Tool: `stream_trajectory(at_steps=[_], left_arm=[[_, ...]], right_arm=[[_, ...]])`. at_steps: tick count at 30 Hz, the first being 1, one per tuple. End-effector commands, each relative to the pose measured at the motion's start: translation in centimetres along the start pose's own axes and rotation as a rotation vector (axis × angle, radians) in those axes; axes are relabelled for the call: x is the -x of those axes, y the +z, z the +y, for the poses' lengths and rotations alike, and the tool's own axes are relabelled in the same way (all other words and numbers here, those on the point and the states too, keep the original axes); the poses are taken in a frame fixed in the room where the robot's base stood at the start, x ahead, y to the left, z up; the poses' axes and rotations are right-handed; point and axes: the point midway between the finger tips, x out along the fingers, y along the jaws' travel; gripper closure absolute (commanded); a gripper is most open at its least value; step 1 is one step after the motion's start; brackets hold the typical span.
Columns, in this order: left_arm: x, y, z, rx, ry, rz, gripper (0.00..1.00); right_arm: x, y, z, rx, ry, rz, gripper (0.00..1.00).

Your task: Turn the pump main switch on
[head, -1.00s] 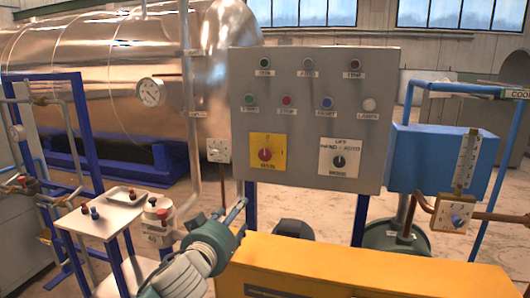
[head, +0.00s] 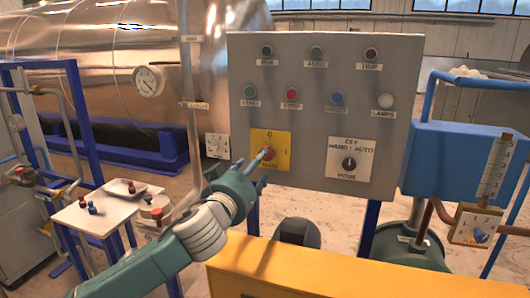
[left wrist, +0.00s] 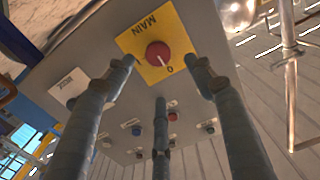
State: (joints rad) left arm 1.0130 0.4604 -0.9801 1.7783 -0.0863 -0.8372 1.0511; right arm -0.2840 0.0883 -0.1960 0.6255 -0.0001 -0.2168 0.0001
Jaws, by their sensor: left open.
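The main switch is a red round knob (head: 268,153) on a yellow plate (head: 285,139) at the lower left of the grey control panel (head: 385,100). In the left wrist view the knob (left wrist: 157,54) shows a white line pointing toward the "0" mark. My left gripper (head: 256,163) is at the knob's lower left in the head view and partly covers the plate. In the left wrist view its three fingers (left wrist: 160,76) are spread open, with the knob just beyond and between the tips. I see no finger clearly touching the knob. My right gripper is out of view.
A mode knob (head: 349,164) on a white plate is right of the main switch. Several lamps and buttons fill the panel above. A yellow cabinet (head: 350,275) stands below in front. A white stand (head: 105,215) with small knobs is left of my arm.

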Motion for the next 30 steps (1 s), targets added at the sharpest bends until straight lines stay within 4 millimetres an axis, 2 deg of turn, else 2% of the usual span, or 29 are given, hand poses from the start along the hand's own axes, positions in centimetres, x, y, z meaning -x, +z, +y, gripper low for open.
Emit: stream_trajectory(at_steps=[3, 7, 12, 18, 25, 26, 30], left_arm=[[-2.5, -0.5, 0.0, -0.002, -0.001, 0.000, 0.45], [-4.8, -0.4, 0.0, -0.002, -0.001, 0.000, 0.45], [-6.8, -0.2, 0.1, -0.001, 0.000, 0.001, 0.45], [-7.6, -0.1, 0.1, 0.000, 0.001, 0.001, 0.45], [-7.7, -0.1, 0.1, 0.000, 0.001, 0.001, 0.45], [-7.7, -0.1, 0.1, 0.000, 0.001, 0.001, 0.49], [-7.6, -0.1, 0.0, 0.000, 0.001, 0.001, 0.77]], right_arm=[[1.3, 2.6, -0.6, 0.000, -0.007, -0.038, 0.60], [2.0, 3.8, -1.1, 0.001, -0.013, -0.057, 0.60], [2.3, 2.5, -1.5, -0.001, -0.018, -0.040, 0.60], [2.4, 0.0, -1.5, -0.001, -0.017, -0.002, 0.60], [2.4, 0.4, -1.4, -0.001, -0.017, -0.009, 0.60], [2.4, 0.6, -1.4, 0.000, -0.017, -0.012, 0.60], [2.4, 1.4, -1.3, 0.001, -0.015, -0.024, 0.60]])
